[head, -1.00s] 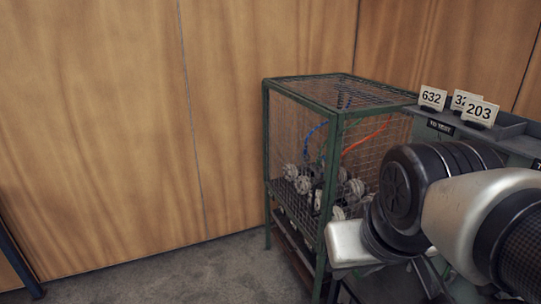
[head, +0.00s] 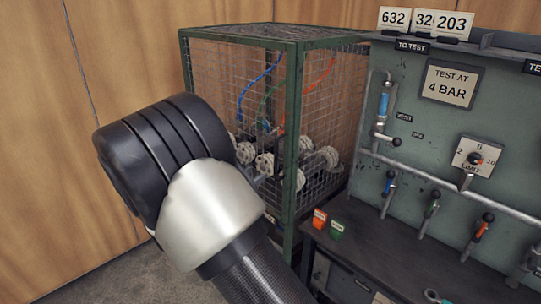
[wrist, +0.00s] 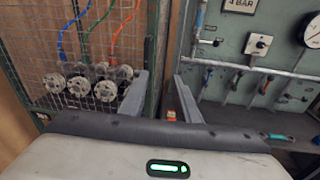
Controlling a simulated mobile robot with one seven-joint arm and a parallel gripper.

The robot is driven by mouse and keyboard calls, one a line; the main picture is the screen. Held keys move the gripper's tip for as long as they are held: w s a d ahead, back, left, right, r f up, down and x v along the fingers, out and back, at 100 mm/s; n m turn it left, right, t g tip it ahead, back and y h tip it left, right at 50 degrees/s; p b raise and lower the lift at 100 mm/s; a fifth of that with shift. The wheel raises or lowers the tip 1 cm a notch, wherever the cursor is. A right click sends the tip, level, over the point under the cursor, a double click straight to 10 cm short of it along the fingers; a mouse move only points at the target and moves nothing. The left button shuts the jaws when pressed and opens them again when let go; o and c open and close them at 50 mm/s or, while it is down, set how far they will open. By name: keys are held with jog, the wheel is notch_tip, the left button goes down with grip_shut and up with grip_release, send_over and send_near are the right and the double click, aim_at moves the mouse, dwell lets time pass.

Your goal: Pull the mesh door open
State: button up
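The mesh cage (head: 292,120) has a green frame and wire mesh sides, and stands left of the test bench. I cannot tell for sure which side is the door; the mesh panel facing the bench side (head: 330,105) sits flush in its frame. In the wrist view a mesh panel (wrist: 60,62) fills the left, with a dark upright edge near the left finger. My gripper (wrist: 163,78) is open, its two fingers apart with nothing seen held between them. Whether a finger touches the cage is unclear. In the head view my arm hides the gripper.
White round fittings (head: 265,163) and coloured hoses are inside the cage. The bench panel (head: 420,100) on the right carries valves, a gauge dial and number cards. Orange and green tags (head: 328,225) stand on the dark bench top. A wooden wall is behind.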

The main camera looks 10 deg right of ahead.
aim_at(275, 154)
jog(key=shift+n+t+y, duration=0.3)
jog(key=shift+n+t, duration=0.4)
jog(key=x, duration=0.5)
jog(key=w+a+b+x, duration=0.1)
jog(key=x, duration=0.5)
jog(key=f+b+x, duration=0.1)
jog(key=x, duration=0.5)
jog(key=shift+w+a+f, duration=0.15)
jog(key=shift+w+a, duration=0.15)
jog(key=shift+a, duration=0.1)
grip_shut()
